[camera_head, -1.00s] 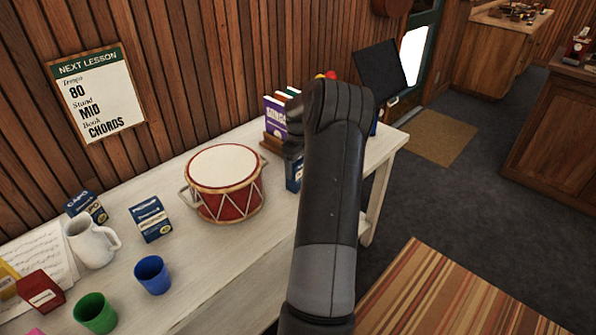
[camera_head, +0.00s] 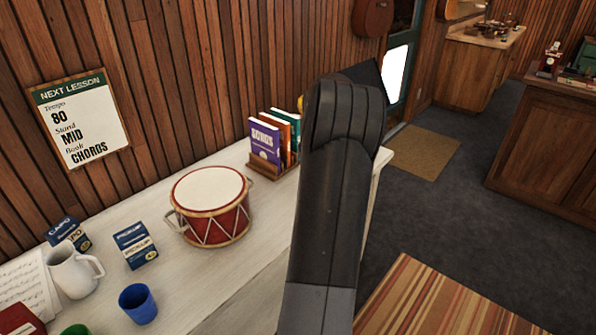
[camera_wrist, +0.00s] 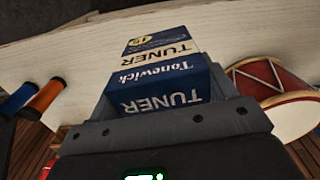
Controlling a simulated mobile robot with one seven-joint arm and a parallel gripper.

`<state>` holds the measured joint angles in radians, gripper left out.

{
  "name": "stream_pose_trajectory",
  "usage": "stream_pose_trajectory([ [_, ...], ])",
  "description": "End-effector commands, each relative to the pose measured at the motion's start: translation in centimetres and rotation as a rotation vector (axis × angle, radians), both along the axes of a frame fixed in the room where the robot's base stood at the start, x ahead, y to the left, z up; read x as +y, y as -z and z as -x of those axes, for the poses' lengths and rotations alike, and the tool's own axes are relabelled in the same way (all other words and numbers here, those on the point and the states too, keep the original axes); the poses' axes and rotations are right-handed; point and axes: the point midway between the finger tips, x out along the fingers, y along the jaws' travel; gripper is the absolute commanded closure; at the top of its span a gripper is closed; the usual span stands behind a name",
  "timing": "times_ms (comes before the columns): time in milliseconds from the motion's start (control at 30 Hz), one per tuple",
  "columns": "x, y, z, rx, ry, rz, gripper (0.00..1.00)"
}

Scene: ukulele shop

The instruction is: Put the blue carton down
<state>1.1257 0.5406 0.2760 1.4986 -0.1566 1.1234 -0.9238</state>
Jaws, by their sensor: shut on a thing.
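The blue carton (camera_wrist: 158,88), printed "Tonewick TUNER" with a pale band and a yellow spot, fills the middle of the wrist view. My gripper (camera_wrist: 165,102) is shut on it, with a grey finger on each side. The white table (camera_head: 180,250) shows behind the carton in the wrist view (camera_wrist: 245,35); I cannot tell whether the carton touches it. In the head view my dark arm hides both gripper and carton.
The red drum (camera_head: 211,206) stands on the table and is close to the carton in the wrist view (camera_wrist: 275,95). Books (camera_head: 266,143) stand in a rack at the back. A pickup box (camera_head: 135,246), capo box (camera_head: 67,234), white mug (camera_head: 74,272) and blue cup (camera_head: 138,303) are left.

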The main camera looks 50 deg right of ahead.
Motion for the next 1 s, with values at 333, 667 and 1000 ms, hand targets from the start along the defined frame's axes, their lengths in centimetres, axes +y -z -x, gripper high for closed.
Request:
stream_pose_trajectory([
  [333, -0.3, -0.8, 1.1, 0.000, 0.001, -0.001, 0.49],
  [667, 2.3, -2.5, -7.7, -0.003, 0.024, 0.001, 0.49],
  [1000, 9.9, -6.4, -21.0, -0.003, 0.078, 0.000, 0.49],
])
